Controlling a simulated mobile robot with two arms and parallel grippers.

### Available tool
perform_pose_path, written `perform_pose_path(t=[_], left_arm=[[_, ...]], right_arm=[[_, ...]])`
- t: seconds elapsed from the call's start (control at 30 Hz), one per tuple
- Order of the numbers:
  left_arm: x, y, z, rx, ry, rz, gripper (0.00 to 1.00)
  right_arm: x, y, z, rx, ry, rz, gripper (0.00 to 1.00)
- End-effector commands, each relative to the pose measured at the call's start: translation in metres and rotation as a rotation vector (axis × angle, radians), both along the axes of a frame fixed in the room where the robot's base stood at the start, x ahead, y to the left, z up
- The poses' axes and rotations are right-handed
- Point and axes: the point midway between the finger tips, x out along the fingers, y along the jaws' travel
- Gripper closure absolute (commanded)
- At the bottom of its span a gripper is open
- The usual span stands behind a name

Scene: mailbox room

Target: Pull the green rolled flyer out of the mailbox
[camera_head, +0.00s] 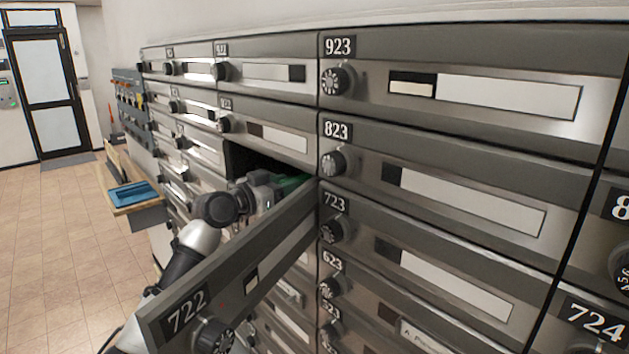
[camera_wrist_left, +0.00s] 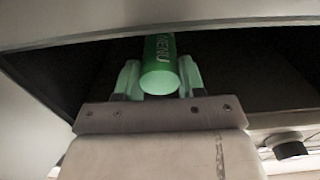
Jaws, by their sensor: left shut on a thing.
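The green rolled flyer (camera_wrist_left: 160,66), with "MENU" printed on it, lies between the two fingers of my left gripper (camera_wrist_left: 160,80) in the left wrist view. The gripper is shut on its near end, and its far end runs back into the dark mailbox. In the head view a bit of the green flyer (camera_head: 290,184) shows beside my left gripper (camera_head: 268,188) at the opening of mailbox 722. The mailbox door (camera_head: 235,270) marked 722 stands swung open in front of my arm and hides part of it. My right gripper is not in view.
Shut mailbox doors, such as 823 (camera_head: 470,195) and 723 (camera_head: 440,270), with protruding round dials, fill the wall around the opening. A wooden shelf with a blue item (camera_head: 133,194) juts out at left. The tiled floor (camera_head: 50,240) at left is clear.

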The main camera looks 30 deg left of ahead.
Motion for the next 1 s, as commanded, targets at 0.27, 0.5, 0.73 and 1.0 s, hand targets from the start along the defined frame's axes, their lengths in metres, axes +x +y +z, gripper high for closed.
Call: perform_pose_path(t=[0.27, 0.5, 0.73, 1.0], left_arm=[[-0.036, 0.016, -0.004, 0.003, 0.000, 0.002, 0.83], [-0.067, 0.028, -0.005, 0.004, 0.000, 0.002, 0.83], [-0.097, 0.040, -0.006, 0.004, -0.001, 0.001, 0.83], [-0.131, 0.054, -0.006, 0.004, 0.000, 0.001, 0.83]], right_arm=[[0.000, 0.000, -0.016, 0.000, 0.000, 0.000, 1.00], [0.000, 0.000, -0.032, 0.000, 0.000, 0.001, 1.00], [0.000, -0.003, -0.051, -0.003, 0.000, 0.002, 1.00], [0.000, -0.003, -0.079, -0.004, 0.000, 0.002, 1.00]])
